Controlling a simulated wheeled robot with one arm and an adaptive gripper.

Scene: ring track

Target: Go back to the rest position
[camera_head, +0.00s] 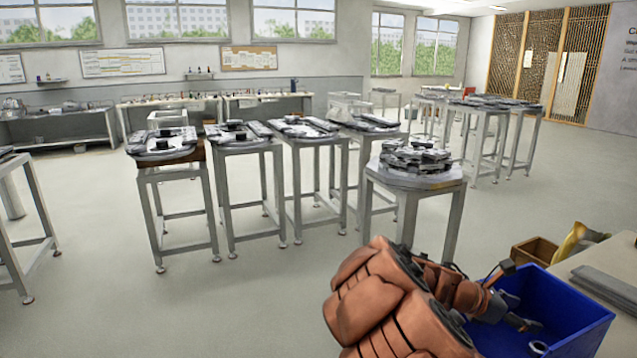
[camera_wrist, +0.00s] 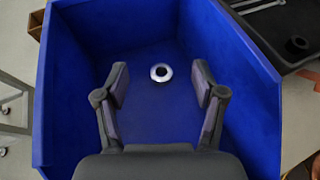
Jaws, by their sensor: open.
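My gripper (camera_head: 520,311) is at the lower right in the head view, over a blue bin (camera_head: 582,322). In the wrist view my gripper (camera_wrist: 160,88) is open, with its two fingers apart and nothing between them. The blue bin (camera_wrist: 65,85) fills most of that view. A small silver ring with a dark centre (camera_wrist: 161,72) lies on the bin floor, beyond and between the fingertips. The ring (camera_head: 538,347) also shows in the bin in the head view.
Several tall grey tables (camera_head: 414,178) carrying metal parts stand ahead. The floor (camera_head: 90,270) at the left front is clear.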

